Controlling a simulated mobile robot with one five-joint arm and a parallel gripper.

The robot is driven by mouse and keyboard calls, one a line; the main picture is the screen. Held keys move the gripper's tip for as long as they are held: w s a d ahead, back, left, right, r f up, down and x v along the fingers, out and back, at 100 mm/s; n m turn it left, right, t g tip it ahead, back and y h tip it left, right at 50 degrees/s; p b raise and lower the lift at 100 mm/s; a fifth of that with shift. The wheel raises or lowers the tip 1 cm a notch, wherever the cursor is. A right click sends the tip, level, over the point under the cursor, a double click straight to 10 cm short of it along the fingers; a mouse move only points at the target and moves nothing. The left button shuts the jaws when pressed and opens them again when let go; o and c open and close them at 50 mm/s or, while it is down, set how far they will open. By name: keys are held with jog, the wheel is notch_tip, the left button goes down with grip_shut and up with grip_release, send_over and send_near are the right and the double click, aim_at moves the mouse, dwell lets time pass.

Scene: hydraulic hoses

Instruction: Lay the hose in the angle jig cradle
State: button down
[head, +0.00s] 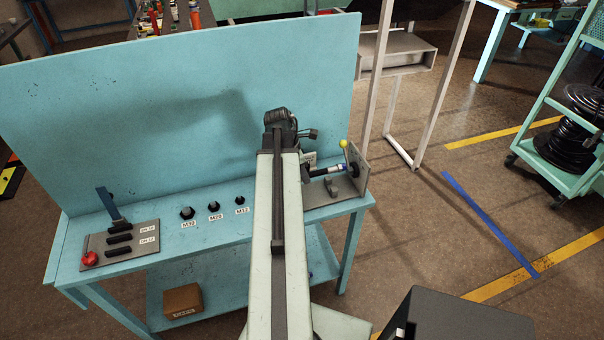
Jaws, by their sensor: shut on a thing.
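My gripper (283,124) is over the right part of the blue bench, at the far end of my arm. Its fingers are mostly hidden behind the arm. A short hose piece (325,170) with a silver and blue end shows just right of the arm, pointing at a grey upright plate. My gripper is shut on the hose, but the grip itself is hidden. The angle jig (356,180) stands at the bench's right end, with a yellow knob (343,144) and a small curved grey part (332,187). I cannot tell whether the hose touches the jig.
The blue bench (170,243) has a tall back panel (170,110). Black fittings (214,206) labelled M30, M20 and M12 stand left of my arm. A lever panel (120,242) with a red button is at the left end. A cardboard box (183,300) sits on the lower shelf.

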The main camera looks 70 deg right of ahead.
jog(key=shift+f+b, duration=3.05)
jog(key=shift+f, duration=0.35)
jog(key=c, duration=1)
grip_release()
jog(key=shift+c, duration=0.2)
jog(key=p+v, duration=0.7)
jog(key=v, duration=0.1)
jog(key=shift+r+p, duration=0.1)
jog(key=shift+p, duration=0.3)
jog(key=shift+s, duration=0.1)
